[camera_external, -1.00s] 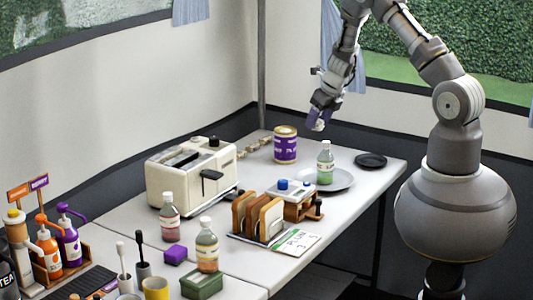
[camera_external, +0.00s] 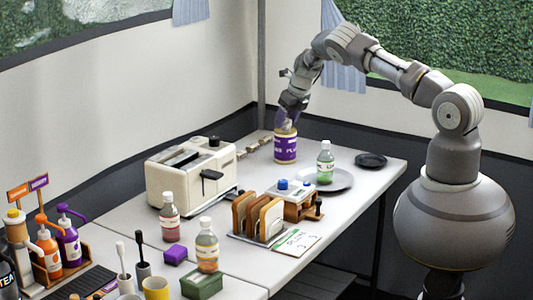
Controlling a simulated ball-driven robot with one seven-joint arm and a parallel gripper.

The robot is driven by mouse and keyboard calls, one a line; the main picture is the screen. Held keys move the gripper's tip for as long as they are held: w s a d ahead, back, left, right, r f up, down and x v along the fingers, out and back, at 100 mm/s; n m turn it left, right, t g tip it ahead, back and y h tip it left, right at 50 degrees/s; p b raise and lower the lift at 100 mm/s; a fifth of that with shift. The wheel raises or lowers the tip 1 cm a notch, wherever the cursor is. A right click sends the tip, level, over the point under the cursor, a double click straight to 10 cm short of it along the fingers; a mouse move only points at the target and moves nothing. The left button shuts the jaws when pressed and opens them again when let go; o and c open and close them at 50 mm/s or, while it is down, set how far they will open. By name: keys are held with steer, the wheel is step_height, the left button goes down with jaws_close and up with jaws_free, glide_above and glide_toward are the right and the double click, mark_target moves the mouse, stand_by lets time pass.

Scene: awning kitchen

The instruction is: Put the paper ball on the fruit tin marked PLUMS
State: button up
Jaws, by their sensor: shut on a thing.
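The fruit tin (camera_external: 285,150), with a purple label and a cream rim, stands upright at the back of the white table. Its purple label reads partly as "PLU". My gripper (camera_external: 287,122) points down right over the tin's top and is shut on the paper ball. The ball is small and pale between the fingers and cannot be clearly told from the tin's rim. I cannot tell whether the ball touches the lid.
A cream toaster (camera_external: 190,175) stands left of the tin.

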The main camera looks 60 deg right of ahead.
steer(key=shift+f, duration=0.35)
steer(key=o, duration=1)
steer(key=p+v, duration=0.3)
steer(key=v, duration=0.9)
steer(key=shift+r, duration=0.15)
